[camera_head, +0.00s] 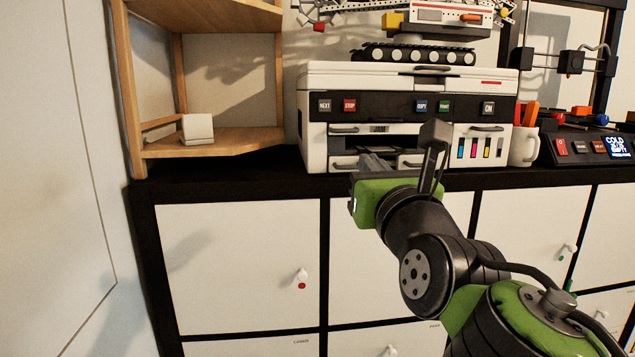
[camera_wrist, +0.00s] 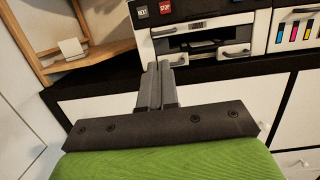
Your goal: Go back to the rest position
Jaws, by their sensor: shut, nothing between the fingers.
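My gripper (camera_head: 371,163) is in front of the white printer (camera_head: 312,112), at the height of its lower drawers. In the wrist view the gripper (camera_wrist: 158,68) has its two grey fingers together with nothing between them. The printer also shows in the wrist view (camera_wrist: 205,12), beyond the fingertips, with an open slot in its front holding something dark. My arm reaches up from the lower right in the head view and hides part of the printer's lower front. I cannot tell how far the fingertips are from the printer.
The printer stands on a black-topped cabinet (camera_head: 230,178) with white doors. A wooden shelf (camera_head: 215,141) holding a small white object (camera_head: 197,128) is at left. A white mug (camera_head: 523,146) and a control panel (camera_head: 590,148) are at right. A toy vehicle (camera_head: 415,55) sits on top of the printer.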

